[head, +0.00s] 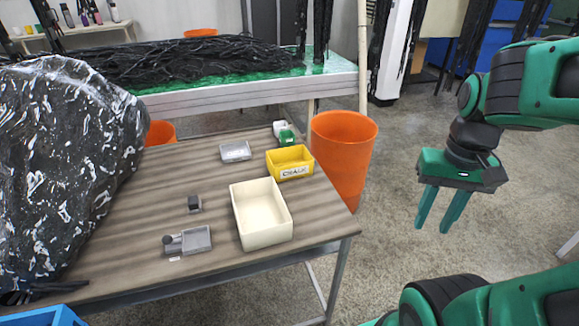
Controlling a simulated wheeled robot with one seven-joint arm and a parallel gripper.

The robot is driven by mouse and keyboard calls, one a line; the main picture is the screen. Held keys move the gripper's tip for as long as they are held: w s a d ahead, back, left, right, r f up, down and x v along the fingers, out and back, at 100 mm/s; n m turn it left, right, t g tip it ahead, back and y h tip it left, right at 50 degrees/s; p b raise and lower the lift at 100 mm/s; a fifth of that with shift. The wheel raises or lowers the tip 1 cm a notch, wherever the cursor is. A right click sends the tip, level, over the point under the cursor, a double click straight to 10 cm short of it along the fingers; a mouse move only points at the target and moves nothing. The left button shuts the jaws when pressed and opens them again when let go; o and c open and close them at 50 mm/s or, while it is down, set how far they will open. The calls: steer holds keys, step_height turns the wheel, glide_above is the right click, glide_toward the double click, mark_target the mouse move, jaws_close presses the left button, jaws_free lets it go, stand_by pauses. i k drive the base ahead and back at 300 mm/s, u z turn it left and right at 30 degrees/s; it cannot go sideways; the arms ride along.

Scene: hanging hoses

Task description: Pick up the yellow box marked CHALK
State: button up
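The yellow box marked CHALK (290,162) sits on the wooden-topped table near its right edge. It is open-topped and upright, with a white label on its front face. My gripper (432,226) hangs in the air to the right of the table, well apart from the box. Its two green fingers point down with a gap between them and nothing held.
A cream bin (262,238) stands just in front of the yellow box. A green and white item (285,134) is behind it. An orange bucket (345,150) stands right of the table. A large dark plastic-wrapped bundle (70,150) covers the table's left side.

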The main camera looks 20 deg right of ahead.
mark_target(285, 157)
steer(key=u, duration=1.15)
steer(key=k, duration=1.1)
steer(key=z, duration=0.8)
steer(key=i, duration=1.65)
steer(key=u, duration=0.05)
